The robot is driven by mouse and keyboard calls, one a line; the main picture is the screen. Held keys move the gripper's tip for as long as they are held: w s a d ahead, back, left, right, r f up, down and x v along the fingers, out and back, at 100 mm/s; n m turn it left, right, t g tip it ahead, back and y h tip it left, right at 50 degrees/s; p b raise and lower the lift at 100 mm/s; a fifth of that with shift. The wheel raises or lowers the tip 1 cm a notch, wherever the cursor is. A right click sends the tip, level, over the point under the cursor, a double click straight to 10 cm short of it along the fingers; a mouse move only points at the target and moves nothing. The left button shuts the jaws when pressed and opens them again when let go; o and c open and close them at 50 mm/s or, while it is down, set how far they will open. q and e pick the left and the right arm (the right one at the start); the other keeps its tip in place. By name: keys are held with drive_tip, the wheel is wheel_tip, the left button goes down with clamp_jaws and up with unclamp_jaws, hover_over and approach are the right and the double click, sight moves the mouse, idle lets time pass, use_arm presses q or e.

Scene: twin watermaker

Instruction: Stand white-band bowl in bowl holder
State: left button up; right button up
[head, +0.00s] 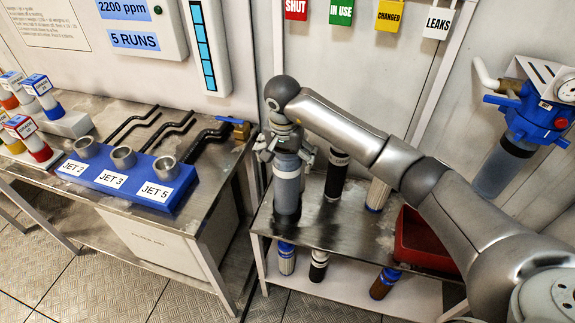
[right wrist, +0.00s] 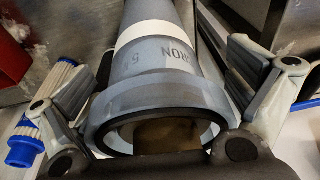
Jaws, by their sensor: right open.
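The white-band bowl (head: 287,193) is a grey-blue cylinder standing upright at the left end of the right-hand steel table. Its white band (head: 287,173) shows just below my right gripper (head: 287,150), which comes down from above. In the right wrist view the bowl (right wrist: 160,97) lies between the two spread fingers, its open rim towards the camera. The gripper is open around the bowl's upper part, and finger contact is not clear. Part lettering shows below the white band. I cannot make out a separate bowl holder; the bowl's foot is hard to judge. My left gripper is out of view.
A black cylinder (head: 336,175) and a white blue-ended cartridge (head: 378,194) stand to the right, with a red tray (head: 425,240) beyond. A blue-headed housing (head: 528,112) hangs on the wall. A blue jet block (head: 125,182) sits on the left bench. Cartridges stand on the lower shelf.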

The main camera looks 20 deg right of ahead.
sight(288, 169)
drive_tip(key=f, duration=0.1)
drive_tip(key=s+f, duration=0.1)
drive_tip(key=shift+s+d+f+g, duration=0.1)
drive_tip(key=shift+s+f+g, duration=0.05)
drive_tip(key=shift+f+g, duration=0.2)
drive_tip(key=shift+r, duration=0.35)
drive_tip(key=r, duration=1.1)
drive_tip(key=shift+s+a+b, duration=0.15)
drive_tip(key=shift+a+b, duration=0.25)
drive_tip(key=shift+r, duration=0.1)
